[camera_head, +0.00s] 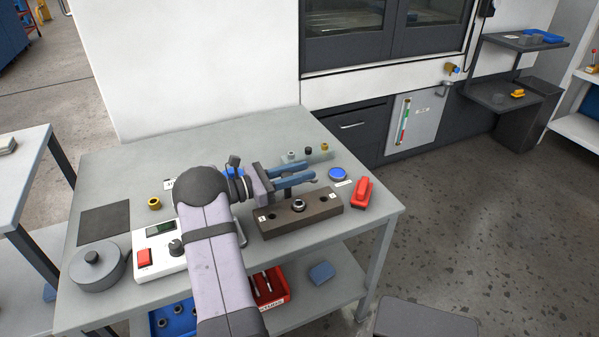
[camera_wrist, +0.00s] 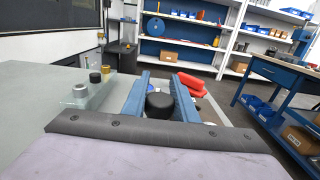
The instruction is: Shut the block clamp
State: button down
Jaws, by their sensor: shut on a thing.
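A dark brown block (camera_head: 270,222) with several holes and a silver ring lies near the table's right front. A round black knob (camera_wrist: 159,104) sits between my blue fingers in the wrist view. My gripper (camera_head: 309,172) is above the block's back edge, pointing right, and also shows in the wrist view (camera_wrist: 162,76). It is shut on the black knob. In the head view the fingers hide the knob, and a dark stem (camera_head: 287,191) shows below them. How far the clamp is shut cannot be told.
A red object (camera_head: 361,193) and a blue button (camera_head: 339,174) lie right of the block. Small fittings (camera_head: 308,152) stand behind my fingers. A white control box (camera_head: 157,250) and a grey round weight (camera_head: 98,269) are left. The table's right edge is close.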

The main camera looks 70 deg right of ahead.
jog(key=m+g+y, duration=0.2)
jog(key=m+y+b, duration=0.1)
jog(key=shift+s+a+f+g+y, duration=0.15)
jog(key=shift+s+a+g+y, duration=0.15)
jog(key=shift+a+g+y, duration=0.1)
jog(key=shift+s+a+m+g+y+b, duration=0.2)
jog(key=shift+m+g+y+b, duration=0.3)
jog(key=shift+m+y, duration=0.5)
jog(key=shift+a+y, duration=0.2)
jog(key=shift+y, duration=0.4)
jog(key=c, duration=1.4)
grip_release()
jog(key=shift+r, duration=0.2)
notch_tip(320, 180, up, 10)
jog(key=p, duration=0.1)
